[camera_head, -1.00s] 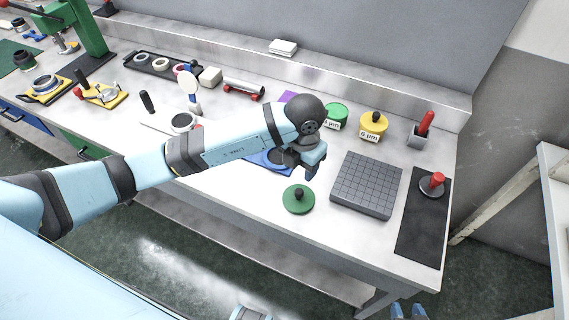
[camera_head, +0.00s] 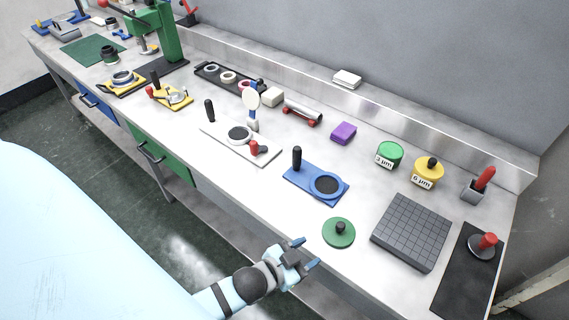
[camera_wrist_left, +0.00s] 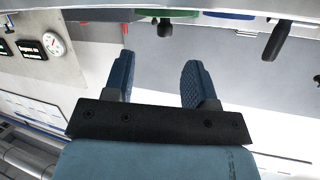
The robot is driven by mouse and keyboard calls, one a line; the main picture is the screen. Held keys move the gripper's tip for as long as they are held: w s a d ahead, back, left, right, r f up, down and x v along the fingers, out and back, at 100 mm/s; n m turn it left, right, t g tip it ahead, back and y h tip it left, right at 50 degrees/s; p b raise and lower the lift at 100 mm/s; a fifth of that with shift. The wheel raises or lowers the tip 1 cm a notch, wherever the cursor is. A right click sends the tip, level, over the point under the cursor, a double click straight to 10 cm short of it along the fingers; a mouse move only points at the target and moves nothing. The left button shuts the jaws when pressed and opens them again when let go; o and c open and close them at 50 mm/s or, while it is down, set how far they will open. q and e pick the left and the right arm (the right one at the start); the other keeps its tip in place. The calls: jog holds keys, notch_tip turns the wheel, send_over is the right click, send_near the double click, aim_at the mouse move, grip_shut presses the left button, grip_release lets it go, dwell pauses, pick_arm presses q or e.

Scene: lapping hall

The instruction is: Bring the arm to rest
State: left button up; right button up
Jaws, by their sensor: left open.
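My left gripper (camera_head: 308,254) is open and empty. In the head view it is low in the picture, in front of the workbench's near edge, with its fingers pointing up and right. The left wrist view also shows its two blue fingers (camera_wrist_left: 158,80) spread apart with nothing between them. The nearest thing on the bench is a green disc with a black knob (camera_head: 339,232), just right of the fingertips and apart from them. My right gripper is not seen in the current views.
The workbench (camera_head: 290,215) holds a blue plate with a ring (camera_head: 302,177), a grey grooved block (camera_head: 410,232), a black mat (camera_head: 462,285), green (camera_head: 389,155) and yellow (camera_head: 427,172) lidded jars, and a white plate (camera_head: 262,153). Open floor (camera_head: 95,165) lies in front.

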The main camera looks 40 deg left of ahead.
pick_arm(q)
jog(key=s+a+f+n+g+y, duration=0.1)
jog(key=s+a+f+n+g, duration=0.1)
jog(key=s+f, duration=0.3)
jog(key=shift+s+f+g, duration=0.25)
jog(key=shift+s+g, duration=0.1)
jog(key=shift+g, duration=0.25)
notch_tip(320, 180, up, 8)
jog(key=p, duration=0.8)
jog(key=shift+a, duration=0.2)
jog(key=shift+d+r, duration=0.1)
jog(key=shift+r, duration=0.1)
